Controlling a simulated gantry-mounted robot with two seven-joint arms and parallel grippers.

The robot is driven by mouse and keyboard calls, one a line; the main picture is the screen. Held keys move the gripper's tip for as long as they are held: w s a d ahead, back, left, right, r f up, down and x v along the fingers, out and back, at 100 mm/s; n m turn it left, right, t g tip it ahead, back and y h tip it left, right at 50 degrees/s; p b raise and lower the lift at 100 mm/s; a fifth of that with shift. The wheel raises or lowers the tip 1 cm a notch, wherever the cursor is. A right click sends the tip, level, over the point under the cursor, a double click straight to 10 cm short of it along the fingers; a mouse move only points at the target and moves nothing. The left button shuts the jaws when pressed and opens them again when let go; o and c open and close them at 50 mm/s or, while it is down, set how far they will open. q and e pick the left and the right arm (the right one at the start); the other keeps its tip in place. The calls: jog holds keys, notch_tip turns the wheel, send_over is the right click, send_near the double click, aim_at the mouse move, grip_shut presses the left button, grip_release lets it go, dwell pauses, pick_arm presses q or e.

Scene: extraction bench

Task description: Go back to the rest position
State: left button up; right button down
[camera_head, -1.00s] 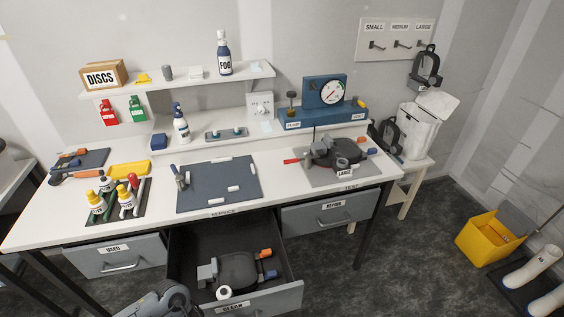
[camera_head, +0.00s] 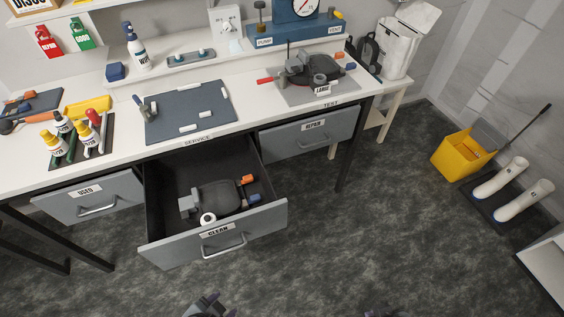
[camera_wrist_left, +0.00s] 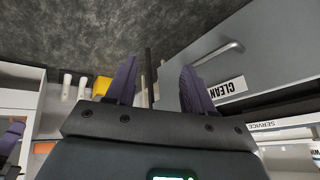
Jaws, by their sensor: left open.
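My left gripper (camera_head: 208,303) shows at the bottom edge of the head view, below the open CLEAN drawer (camera_head: 215,241) and apart from it. In the left wrist view its two purple fingers (camera_wrist_left: 160,80) stand apart with nothing held between them. The drawer front with its handle and CLEAN label shows at the right of that view (camera_wrist_left: 195,75). A small dark part at the bottom edge of the head view, right of centre, looks like the tip of my right gripper (camera_head: 381,313); its jaws cannot be made out.
The CLEAN drawer stands pulled out, with a dark grey mask (camera_head: 215,197) and a white roll (camera_head: 207,219) inside. Another mask (camera_head: 310,68) lies on the TEST mat. A yellow bin (camera_head: 461,157) and white boots (camera_head: 502,177) stand at right. The floor (camera_head: 350,240) between is clear.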

pick_arm(q)
jog(key=s+a+r+n+g+y, duration=0.2)
jog(key=s+a+r+n, duration=0.15)
jog(key=a+n, duration=0.35)
notch_tip(320, 180, up, 33)
jog(key=p, duration=3.4)
notch_tip(320, 180, down, 59)
jog(key=b, duration=5.9)
jog(key=shift+w+d+m, duration=0.3)
jog(key=shift+w, duration=0.1)
jog(key=shift+r, duration=0.15)
jog(key=shift+c, duration=0.5)
